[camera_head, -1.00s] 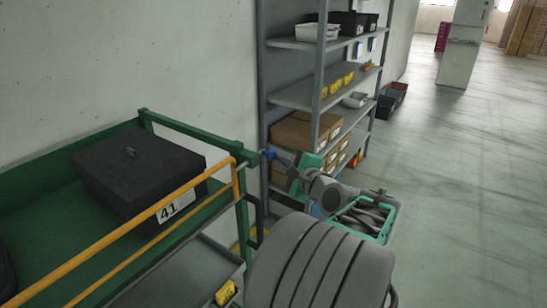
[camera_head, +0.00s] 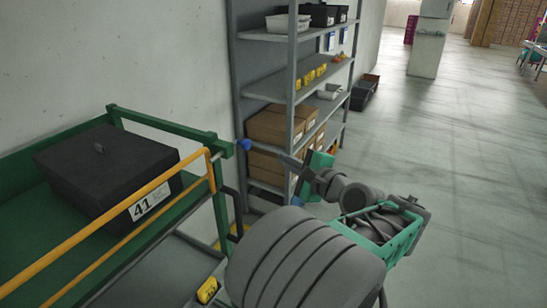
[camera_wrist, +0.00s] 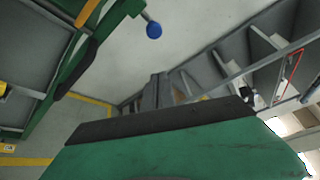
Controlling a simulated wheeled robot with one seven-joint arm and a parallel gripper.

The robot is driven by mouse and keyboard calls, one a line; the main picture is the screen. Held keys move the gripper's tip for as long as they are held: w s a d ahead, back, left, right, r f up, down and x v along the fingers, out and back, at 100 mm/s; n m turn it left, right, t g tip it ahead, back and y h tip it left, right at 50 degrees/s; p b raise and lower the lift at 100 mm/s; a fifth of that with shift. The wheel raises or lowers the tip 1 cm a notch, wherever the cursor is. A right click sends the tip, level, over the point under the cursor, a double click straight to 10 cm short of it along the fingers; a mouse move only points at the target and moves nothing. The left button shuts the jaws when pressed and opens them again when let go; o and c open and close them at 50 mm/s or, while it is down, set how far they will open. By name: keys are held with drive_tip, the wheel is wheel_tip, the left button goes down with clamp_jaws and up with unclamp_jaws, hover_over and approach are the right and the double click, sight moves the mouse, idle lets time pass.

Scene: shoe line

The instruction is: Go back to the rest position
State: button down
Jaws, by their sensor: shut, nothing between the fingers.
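My gripper (camera_head: 288,160) is in front of the lower shelves of the rack, to the right of the cart's corner, with its green body facing the camera. It holds nothing. In the wrist view the narrow grey fingers (camera_wrist: 158,92) are together beyond the green and black housing, with no object between them. The fingertips are small and partly lost against the shelf in the head view. The rest position itself is not marked in either view.
A green cart (camera_head: 165,126) with a yellow rail (camera_head: 110,222) carries a black box (camera_head: 105,165) labelled 41. A blue knob (camera_head: 245,145) sits by its corner, also in the wrist view (camera_wrist: 154,30). A grey shelf rack (camera_head: 265,36) stands behind. The floor (camera_head: 470,180) at right is clear.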

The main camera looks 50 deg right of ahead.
drive_tip(key=w+a+f+n+g+y, duration=0.2)
drive_tip(key=w+a+f+n, duration=0.25)
drive_tip(key=a, duration=0.25)
drive_tip(key=w+a+f+n+g+y, duration=0.1)
drive_tip(key=w+a+f+n+g, duration=0.15)
drive_tip(key=a+n, duration=0.35)
drive_tip(key=w+a+f+n+g+y, duration=0.2)
drive_tip(key=w+a+f+n, duration=0.15)
drive_tip(key=a, duration=0.55)
drive_tip(key=s+a+f+n+g, duration=0.2)
drive_tip(key=s+a+n, duration=0.3)
drive_tip(key=a+n, duration=0.1)
drive_tip(key=s+a+f+n+g, duration=0.3)
drive_tip(key=s+a+n, duration=0.2)
drive_tip(key=a, duration=0.4)
drive_tip(key=shift+a+n+h, duration=0.15)
drive_tip(key=shift+n+h, duration=0.25)
drive_tip(key=shift+n, duration=0.3)
drive_tip(key=shift+f+g, duration=0.1)
drive_tip(key=shift+g, duration=0.15)
